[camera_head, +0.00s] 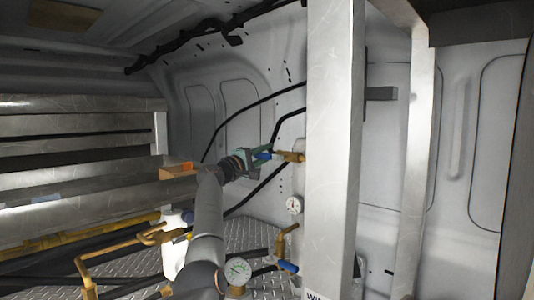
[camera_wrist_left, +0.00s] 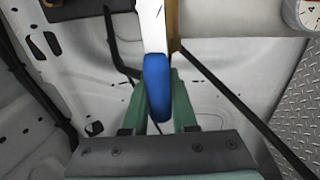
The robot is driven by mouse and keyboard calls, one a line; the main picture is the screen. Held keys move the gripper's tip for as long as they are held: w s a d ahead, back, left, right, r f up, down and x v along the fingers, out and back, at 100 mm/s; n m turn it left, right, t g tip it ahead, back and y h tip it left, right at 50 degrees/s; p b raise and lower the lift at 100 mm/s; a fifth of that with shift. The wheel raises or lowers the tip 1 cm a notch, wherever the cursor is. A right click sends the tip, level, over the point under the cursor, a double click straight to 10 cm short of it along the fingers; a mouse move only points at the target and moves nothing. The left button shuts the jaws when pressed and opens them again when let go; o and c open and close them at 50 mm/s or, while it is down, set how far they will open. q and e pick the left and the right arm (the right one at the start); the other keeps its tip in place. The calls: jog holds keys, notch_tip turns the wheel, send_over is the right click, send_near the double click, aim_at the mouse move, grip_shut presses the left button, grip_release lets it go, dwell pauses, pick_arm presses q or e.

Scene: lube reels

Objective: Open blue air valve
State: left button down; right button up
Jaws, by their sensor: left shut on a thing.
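The blue air valve handle (camera_head: 264,156) sits on a brass valve body (camera_head: 291,157) beside the tall metal post. My left gripper (camera_head: 262,154) reaches it from the left and is shut on the handle. In the left wrist view the blue handle (camera_wrist_left: 157,88) lies between the green fingers (camera_wrist_left: 160,108). A white lever part runs up from the blue grip there, next to a brass strip. A second blue handle (camera_head: 287,266) sits lower, on another brass fitting near the post's base. My right gripper is not in view.
The metal post (camera_head: 333,150) stands just right of the valve. Gauges hang below it (camera_head: 294,205) and stand lower left (camera_head: 238,270). Black hoses (camera_head: 262,103) cross behind the gripper. Brass pipes (camera_head: 118,254) and metal shelving (camera_head: 80,150) fill the left side.

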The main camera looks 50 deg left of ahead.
pick_arm(q)
jog(key=shift+f, duration=0.15)
jog(key=c, duration=0.7)
grip_release()
jog(key=shift+s, duration=0.1)
jog(key=shift+s+f+b, duration=0.2)
jog(key=shift+s+b, duration=0.25)
jog(key=shift+s, duration=0.05)
jog(key=b+v, duration=0.4)
jog(key=v, duration=0.7)
jog(key=shift+d, duration=0.15)
jog(key=shift+s, duration=0.15)
